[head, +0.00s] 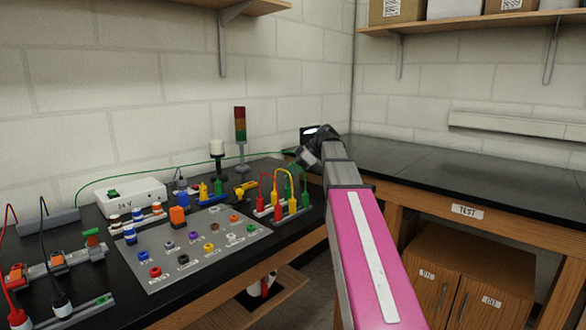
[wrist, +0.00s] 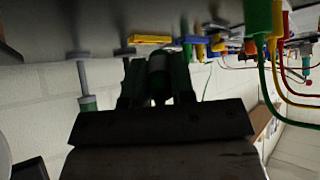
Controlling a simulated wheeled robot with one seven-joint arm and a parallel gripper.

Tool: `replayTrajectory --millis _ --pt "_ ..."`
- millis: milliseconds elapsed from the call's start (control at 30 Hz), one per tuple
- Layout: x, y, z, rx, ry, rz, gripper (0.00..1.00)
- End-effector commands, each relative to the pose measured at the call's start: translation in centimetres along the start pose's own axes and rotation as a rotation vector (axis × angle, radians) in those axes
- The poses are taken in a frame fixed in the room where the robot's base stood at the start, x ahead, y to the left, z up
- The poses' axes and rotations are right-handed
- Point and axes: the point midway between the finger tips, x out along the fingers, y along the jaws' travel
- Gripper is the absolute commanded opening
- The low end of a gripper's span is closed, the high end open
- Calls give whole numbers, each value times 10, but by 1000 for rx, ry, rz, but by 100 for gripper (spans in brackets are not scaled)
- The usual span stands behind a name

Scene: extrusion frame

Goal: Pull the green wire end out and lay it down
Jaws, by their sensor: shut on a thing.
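My gripper (head: 297,168) is above the black bench, beside the stand of coloured plugs. In the wrist view my gripper (wrist: 158,92) is shut on a dark greenish cylindrical plug, the green wire end (wrist: 158,65). The fingers hide part of it and shade dims it. The thin green wire (head: 200,161) runs across the back of the bench along the wall and reaches my gripper. The grey socket panel (head: 165,271) lies to the left of my gripper, with several coloured sockets. The plug held is apart from this panel.
A stand with upright red, yellow and green plugs and looped wires (head: 283,209) is close below my gripper. A signal tower (head: 240,135) stands behind. A white 24 V box (head: 130,197) is at the left. The right bench top (head: 430,165) is clear.

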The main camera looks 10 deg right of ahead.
Motion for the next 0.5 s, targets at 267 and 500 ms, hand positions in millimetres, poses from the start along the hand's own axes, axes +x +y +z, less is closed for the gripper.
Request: replayTrajectory --millis 267,500 --pt "15 -1 16 1 0 -2 0" --pt "30 0 30 1 0 -1 0"
